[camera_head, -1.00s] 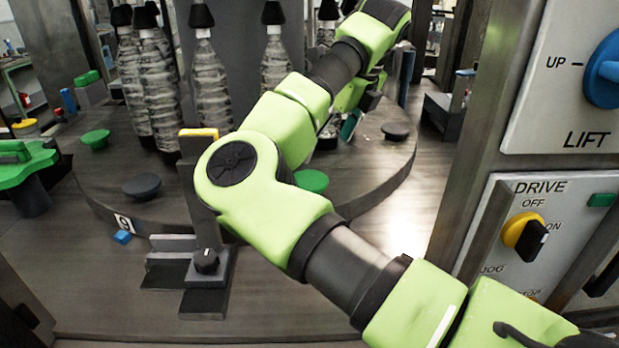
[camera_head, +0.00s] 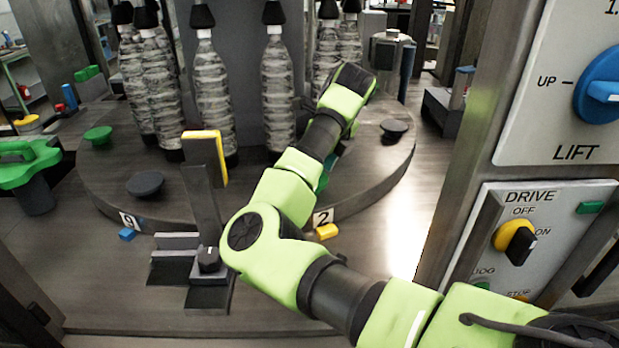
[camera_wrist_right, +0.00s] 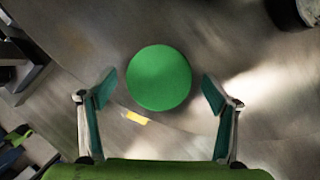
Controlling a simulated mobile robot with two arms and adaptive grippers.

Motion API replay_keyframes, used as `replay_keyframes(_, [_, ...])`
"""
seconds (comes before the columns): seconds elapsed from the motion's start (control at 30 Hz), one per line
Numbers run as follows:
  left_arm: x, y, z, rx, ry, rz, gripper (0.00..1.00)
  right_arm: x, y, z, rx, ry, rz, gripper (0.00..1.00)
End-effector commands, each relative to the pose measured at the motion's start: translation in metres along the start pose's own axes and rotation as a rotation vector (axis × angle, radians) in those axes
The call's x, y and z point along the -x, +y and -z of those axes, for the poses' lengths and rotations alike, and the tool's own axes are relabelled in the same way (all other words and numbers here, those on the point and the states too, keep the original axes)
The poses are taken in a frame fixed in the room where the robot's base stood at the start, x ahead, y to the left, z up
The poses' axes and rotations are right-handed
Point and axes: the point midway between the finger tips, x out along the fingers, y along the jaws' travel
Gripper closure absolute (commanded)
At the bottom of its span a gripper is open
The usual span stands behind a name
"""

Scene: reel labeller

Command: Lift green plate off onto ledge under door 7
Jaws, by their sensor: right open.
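A round green plate (camera_wrist_right: 159,77) lies in the middle of the right wrist view, below my right gripper. My right gripper (camera_wrist_right: 160,88) is open and empty, with one finger on each side of the plate and visible gaps between. In the head view my right arm covers nearly all of this plate and the fingers. Another green plate (camera_head: 97,136) sits at the left of the round dark table (camera_head: 250,195). I cannot make out a door marked 7 or its ledge; the labels I can read are 9 (camera_head: 129,221) and 2 (camera_head: 321,217).
Several bottles (camera_head: 212,90) with black caps stand on the table. Dark plates (camera_head: 145,184) lie left and right (camera_head: 394,128). A yellow-topped post (camera_head: 205,165) stands at the front, close to my arm. A control panel (camera_head: 530,235) fills the right side.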

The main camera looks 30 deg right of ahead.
Motion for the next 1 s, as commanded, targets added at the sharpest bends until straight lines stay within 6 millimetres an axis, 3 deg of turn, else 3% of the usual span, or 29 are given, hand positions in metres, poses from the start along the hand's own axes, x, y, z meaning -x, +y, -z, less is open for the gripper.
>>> replay_keyframes(0.2, [-0.001, 0.001, -0.002, 0.0, -0.004, -0.002, 0.6, -0.001, 0.0, 0.0, 0.001, -0.001, 0.0, 0.21])
replay_keyframes(0.37, [-0.001, 0.002, -0.004, 0.0, -0.006, -0.002, 0.6, -0.001, 0.0, 0.0, 0.001, -0.001, 0.0, 0.63])
replay_keyframes(0.73, [-0.003, 0.002, -0.004, 0.0, -0.007, -0.002, 0.6, 0.004, 0.0, -0.002, 0.001, -0.002, 0.001, 0.65])
replay_keyframes(1.0, [-0.021, 0.002, -0.006, 0.0, -0.006, -0.002, 0.6, 0.049, -0.001, -0.021, 0.003, -0.006, 0.003, 0.65])
